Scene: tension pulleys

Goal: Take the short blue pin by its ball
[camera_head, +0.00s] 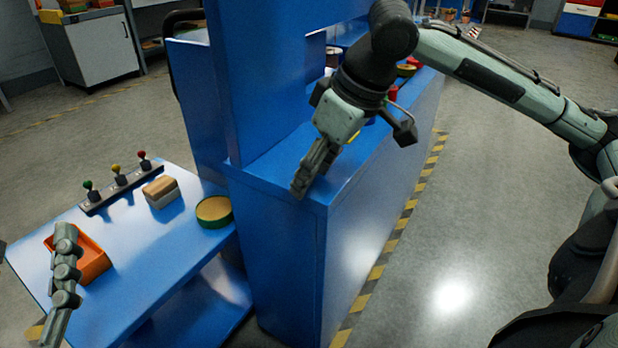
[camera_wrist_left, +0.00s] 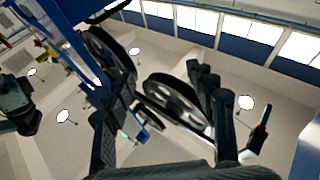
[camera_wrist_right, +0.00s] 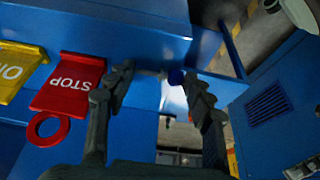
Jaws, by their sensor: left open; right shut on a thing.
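In the head view the right gripper (camera_head: 301,186) is at the near corner of the blue cabinet (camera_head: 275,230), and the pin cannot be made out. My left gripper (camera_head: 66,236) is open and empty over the orange tray (camera_head: 92,262). In the left wrist view (camera_wrist_left: 165,80) its fingers are apart.
On the blue table (camera_head: 150,240) stand a rack (camera_head: 100,202) with green, yellow and red ball-topped pins, a tan block (camera_head: 160,192) and a round green-rimmed container (camera_head: 214,211). A red STOP tag (camera_wrist_right: 68,85) hangs in the right wrist view. Pulley wheels (camera_wrist_left: 172,101) show in the left wrist view.

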